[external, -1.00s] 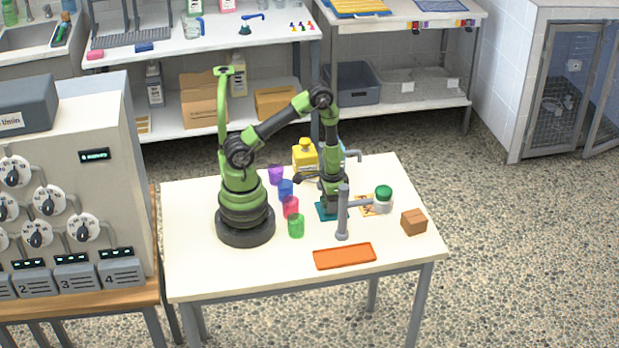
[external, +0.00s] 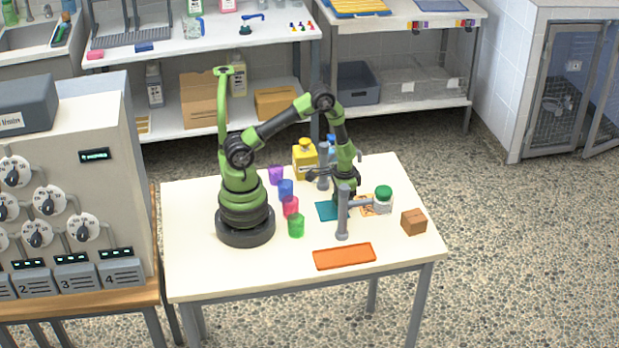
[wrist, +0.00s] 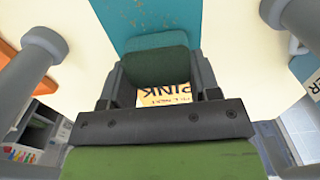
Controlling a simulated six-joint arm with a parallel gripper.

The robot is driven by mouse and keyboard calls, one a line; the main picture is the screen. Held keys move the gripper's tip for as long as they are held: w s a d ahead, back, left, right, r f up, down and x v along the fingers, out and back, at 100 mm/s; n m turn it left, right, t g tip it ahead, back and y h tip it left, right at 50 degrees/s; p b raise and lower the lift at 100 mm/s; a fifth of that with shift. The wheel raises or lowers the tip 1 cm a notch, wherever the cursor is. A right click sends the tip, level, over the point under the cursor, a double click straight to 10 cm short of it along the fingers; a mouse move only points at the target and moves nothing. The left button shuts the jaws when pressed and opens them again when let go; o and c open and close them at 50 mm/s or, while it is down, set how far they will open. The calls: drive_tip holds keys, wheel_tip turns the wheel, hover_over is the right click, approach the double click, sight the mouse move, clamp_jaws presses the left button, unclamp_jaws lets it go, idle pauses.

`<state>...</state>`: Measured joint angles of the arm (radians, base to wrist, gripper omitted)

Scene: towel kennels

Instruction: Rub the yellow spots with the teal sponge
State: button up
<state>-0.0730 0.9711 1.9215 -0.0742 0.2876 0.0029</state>
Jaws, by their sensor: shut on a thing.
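My gripper (external: 345,190) is shut on the dark teal sponge (wrist: 157,65), which sits between its fingers in the wrist view. A flat teal sheet (external: 327,211) lies on the table just left of my gripper in the external view. In the wrist view the sheet (wrist: 130,12) extends beyond the sponge and bears small yellowish specks (wrist: 142,22). The sponge hides part of what lies below. A card (wrist: 165,93) with printed letters, "PINK" among them, shows between my fingers.
Grey posts (external: 342,222) stand close by on the table. A green-lidded jar (external: 383,204) and a brown box (external: 414,224) are at right, an orange tray (external: 344,257) in front. Several coloured cups (external: 290,207) and a yellow bottle (external: 304,160) stand left and behind.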

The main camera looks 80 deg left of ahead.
drive_tip(key=shift+w, duration=0.5)
drive_tip(key=shift+s+r, duration=0.2)
drive_tip(key=shift+s, duration=3.35)
drive_tip(key=shift+w, duration=0.15)
drive_tip(key=shift+r, duration=0.5)
wheel_tip(320, 180, up, 6)
drive_tip(key=shift+f, duration=0.15)
